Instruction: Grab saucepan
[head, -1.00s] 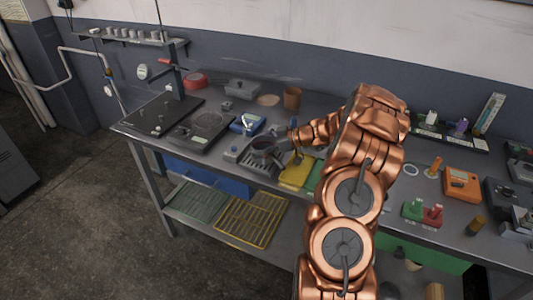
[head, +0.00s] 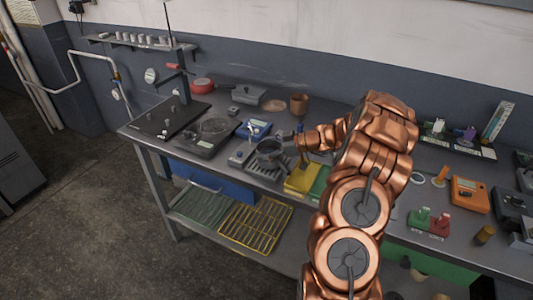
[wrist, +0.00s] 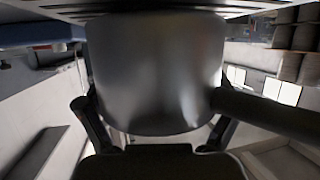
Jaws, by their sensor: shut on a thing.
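The saucepan (head: 270,146) is a dark grey metal pan at the middle of the bench in the head view, over a small slotted grey stand. My gripper (head: 292,141) reaches it from the right and is shut on it. In the wrist view the pan's smooth metal body (wrist: 155,70) fills the middle, between the two dark fingers of my gripper (wrist: 155,122). The pan's dark handle (wrist: 270,112) sticks out to the right. I cannot tell whether the pan touches the stand. The fingertips are partly hidden behind the pan.
A hot plate (head: 209,136) and a dark plate with a post (head: 165,118) stand to the left. A blue scale (head: 254,130) is close behind the pan. A yellow box (head: 302,180) lies near the front edge. A brown cup (head: 299,104) stands at the back.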

